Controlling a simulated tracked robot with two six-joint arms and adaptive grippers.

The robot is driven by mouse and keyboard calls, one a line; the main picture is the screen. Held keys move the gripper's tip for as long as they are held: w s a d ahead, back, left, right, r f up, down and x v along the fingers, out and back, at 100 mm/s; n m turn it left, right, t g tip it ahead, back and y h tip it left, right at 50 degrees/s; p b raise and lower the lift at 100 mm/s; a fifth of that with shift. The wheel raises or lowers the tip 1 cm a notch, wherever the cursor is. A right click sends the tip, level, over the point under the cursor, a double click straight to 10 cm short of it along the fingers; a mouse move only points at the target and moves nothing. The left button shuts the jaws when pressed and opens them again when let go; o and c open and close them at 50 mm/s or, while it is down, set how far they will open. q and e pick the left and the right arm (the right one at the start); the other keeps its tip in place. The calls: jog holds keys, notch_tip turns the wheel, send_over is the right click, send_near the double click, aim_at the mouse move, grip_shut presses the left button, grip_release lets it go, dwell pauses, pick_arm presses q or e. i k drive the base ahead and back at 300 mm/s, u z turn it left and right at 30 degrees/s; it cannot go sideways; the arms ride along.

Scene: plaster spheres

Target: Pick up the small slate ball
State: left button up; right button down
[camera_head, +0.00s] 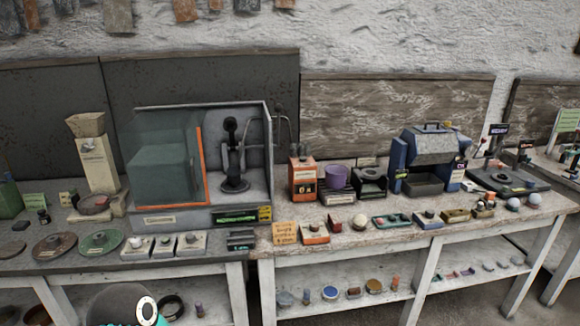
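Two grey balls sit at the right end of the bench top. One is a bluish-grey ball (513,204), and the other is a paler grey ball (534,200) just right of it. I cannot tell for sure which ball is the small slate one. A whitish ball (360,221) sits further left along the front of the same bench. Neither of my grippers shows in this view.
The wooden bench (345,245) carries a row of small trays and blocks along its front edge. Behind them stand an orange box (302,178), a blue machine (430,160) and a glass-fronted cabinet (165,165). A shelf below holds several small items.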

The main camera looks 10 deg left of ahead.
aim_at(233, 172)
jog(key=z, duration=0.15)
jog(key=i, duration=1)
jog(key=u, duration=0.4)
